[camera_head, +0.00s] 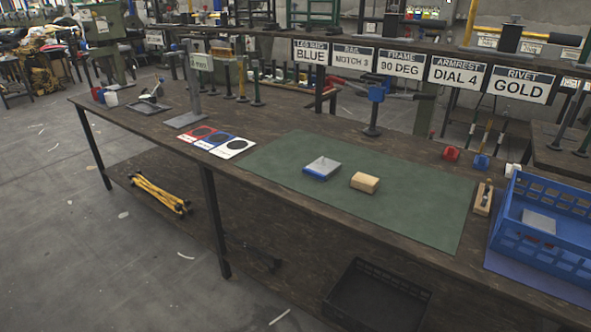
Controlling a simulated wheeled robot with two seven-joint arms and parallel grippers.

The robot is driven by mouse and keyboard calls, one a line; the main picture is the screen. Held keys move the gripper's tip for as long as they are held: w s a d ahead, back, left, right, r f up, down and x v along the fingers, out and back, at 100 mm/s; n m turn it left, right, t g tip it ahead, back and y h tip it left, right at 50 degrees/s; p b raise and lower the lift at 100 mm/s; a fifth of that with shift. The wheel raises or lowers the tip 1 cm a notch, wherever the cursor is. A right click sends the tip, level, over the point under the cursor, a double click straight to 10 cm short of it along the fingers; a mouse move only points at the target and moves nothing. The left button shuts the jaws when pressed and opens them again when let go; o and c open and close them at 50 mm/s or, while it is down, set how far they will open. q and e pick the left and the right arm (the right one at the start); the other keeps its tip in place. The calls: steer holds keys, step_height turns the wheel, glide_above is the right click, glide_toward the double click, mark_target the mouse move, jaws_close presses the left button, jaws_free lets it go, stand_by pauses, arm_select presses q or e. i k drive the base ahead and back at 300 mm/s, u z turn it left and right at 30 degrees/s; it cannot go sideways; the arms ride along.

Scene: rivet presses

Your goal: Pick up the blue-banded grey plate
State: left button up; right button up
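The blue-banded grey plate (322,166) lies on the green mat (420,200) on the long dark workbench. Its top is light grey, and a blue band runs along its near edge. A small tan wooden block (365,182) lies just to its right, a short gap apart. Neither of my grippers shows in the head view.
A blue crate (550,223) with a grey plate (539,221) inside stands at the bench's right end. Red, blue and white cards (234,149) lie left of the mat. A post (372,115) with a blue head stands behind it. The mat is mostly clear.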

mark_target(323, 169)
steer(key=u, duration=1.2)
steer(key=i, duration=3.45)
steer(key=z, duration=2.8)
